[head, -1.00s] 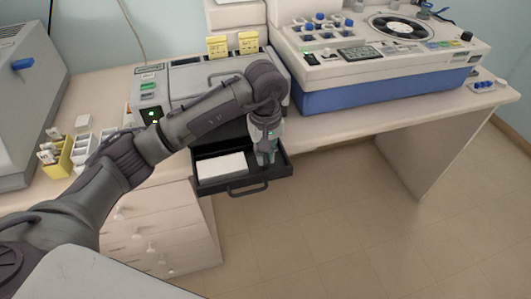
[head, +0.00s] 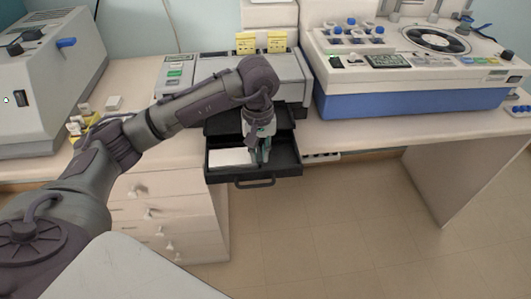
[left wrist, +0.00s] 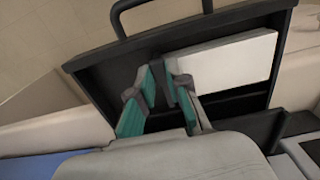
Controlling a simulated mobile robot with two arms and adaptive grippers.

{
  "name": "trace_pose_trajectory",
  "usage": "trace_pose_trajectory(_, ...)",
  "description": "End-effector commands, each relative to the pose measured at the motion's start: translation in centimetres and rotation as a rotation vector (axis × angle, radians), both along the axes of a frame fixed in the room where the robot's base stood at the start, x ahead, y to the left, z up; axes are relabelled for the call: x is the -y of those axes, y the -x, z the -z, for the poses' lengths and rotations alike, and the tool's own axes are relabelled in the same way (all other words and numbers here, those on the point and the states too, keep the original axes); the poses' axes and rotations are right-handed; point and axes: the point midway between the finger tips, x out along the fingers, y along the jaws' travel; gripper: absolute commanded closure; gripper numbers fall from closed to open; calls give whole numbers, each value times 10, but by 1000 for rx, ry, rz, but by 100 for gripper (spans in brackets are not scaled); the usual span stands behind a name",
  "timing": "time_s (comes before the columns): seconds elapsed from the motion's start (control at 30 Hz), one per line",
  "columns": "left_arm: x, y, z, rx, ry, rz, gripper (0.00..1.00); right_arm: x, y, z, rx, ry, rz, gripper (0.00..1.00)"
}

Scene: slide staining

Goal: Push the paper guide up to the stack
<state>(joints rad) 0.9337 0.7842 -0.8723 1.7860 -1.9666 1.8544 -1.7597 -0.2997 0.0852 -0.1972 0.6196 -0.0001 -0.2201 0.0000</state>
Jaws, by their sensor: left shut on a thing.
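The paper stack (head: 231,158) is a white block lying in the left part of the open black paper tray (head: 287,164). It also shows in the left wrist view (left wrist: 228,58). My left gripper (head: 260,157) reaches down into the tray at the right edge of the stack. In the left wrist view, its teal-padded fingers (left wrist: 163,83) are closed around the dark paper guide (left wrist: 168,80), which is thin and mostly hidden between them. The finger nearer the stack overlaps its edge, so I cannot tell whether the guide touches the paper. My right gripper is not in view.
The tray's front handle (head: 255,183) sticks out over the floor. The grey printer (head: 288,68) stands behind the tray. A blue-and-white machine (head: 400,100) is at the right, and a grey machine (head: 45,80) at the left. Drawers (head: 150,215) are below the bench.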

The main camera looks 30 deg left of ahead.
Motion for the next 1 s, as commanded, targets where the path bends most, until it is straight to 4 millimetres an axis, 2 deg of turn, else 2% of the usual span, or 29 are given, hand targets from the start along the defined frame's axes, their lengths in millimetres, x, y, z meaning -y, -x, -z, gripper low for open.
trace_pose_trajectory(0.03, 0, 0, 0, -1, 1, -1, 100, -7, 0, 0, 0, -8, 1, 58)
trace_pose_trajectory(0.07, 0, 0, 0, -1, 1, -1, 79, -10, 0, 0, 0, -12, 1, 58)
trace_pose_trajectory(0.2, 0, 0, 0, -1, 1, -1, 58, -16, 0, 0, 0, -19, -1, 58)
trace_pose_trajectory(0.57, 1, -1, -6, 2, 1, -1, 58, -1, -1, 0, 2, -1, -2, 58)
trace_pose_trajectory(0.67, 0, -2, -19, 4, 1, -2, 58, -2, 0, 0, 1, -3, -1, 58)
trace_pose_trajectory(1.0, 0, -1, -92, 5, 0, 0, 58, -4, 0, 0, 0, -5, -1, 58)
